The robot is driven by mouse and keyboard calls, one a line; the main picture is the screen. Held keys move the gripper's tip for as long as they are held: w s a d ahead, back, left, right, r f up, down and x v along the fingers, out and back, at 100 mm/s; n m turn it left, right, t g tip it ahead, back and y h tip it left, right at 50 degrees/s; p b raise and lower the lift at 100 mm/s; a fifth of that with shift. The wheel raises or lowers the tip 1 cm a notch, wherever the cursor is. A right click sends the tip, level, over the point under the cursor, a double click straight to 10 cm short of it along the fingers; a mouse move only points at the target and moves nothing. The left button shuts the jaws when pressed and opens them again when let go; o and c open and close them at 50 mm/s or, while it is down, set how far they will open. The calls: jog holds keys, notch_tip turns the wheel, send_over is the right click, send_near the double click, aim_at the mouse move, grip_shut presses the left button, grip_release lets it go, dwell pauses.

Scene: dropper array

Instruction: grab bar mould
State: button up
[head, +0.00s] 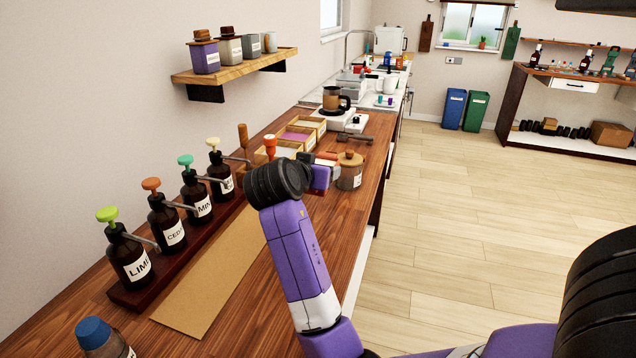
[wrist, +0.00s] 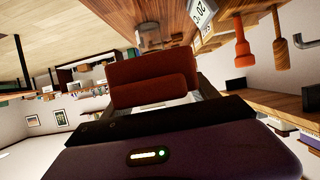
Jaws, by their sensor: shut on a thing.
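My gripper (wrist: 150,98) is shut on a reddish-brown block-shaped thing, which I take to be the bar mould (wrist: 152,70). It fills the space between the fingers in the wrist view. In the head view my gripper (head: 322,172) is over the right part of the wooden counter, beyond my purple arm. Only a small reddish bit of the held thing shows there, and my wrist hides much of it.
A jar with a wooden lid (head: 350,172) stands close right of my gripper. An orange-topped tool (head: 270,146) and wooden trays (head: 298,135) are behind it. Several pump bottles (head: 130,258) line the left, beside a bare tan mat (head: 205,275). A wall shelf (head: 236,68) hangs above.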

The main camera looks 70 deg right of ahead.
jog(key=shift+r, duration=2.4)
